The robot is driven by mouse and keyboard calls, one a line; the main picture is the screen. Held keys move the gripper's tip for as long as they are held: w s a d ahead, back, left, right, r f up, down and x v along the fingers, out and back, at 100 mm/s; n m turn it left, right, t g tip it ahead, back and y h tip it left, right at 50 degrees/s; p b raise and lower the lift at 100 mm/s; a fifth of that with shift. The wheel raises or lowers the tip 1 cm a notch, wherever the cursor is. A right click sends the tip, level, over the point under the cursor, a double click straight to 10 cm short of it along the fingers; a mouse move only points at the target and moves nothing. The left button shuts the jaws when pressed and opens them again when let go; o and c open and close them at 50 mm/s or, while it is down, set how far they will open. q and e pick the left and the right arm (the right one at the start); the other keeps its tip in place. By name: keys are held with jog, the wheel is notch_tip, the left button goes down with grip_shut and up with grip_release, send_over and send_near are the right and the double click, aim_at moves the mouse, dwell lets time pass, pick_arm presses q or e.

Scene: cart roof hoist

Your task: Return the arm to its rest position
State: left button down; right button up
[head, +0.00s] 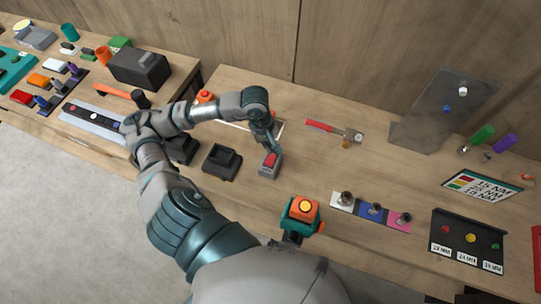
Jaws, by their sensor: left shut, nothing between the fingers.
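My left arm rises from the bottom, bends at the left and reaches back right over the workbench (330,185). My left gripper (274,148) points down and is shut and empty. Its fingertips are at or just above a small grey box with a red top (269,164); I cannot tell whether they touch it. My right gripper is not in view.
A dark square holder (222,161) lies left of the gripper. A teal and orange block (302,213) stands in front. A white, blue and pink strip with knobs (373,211) lies to the right.

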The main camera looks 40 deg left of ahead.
pick_arm(q)
jog(key=shift+a+r, duration=0.1)
jog(key=shift+r, duration=0.3)
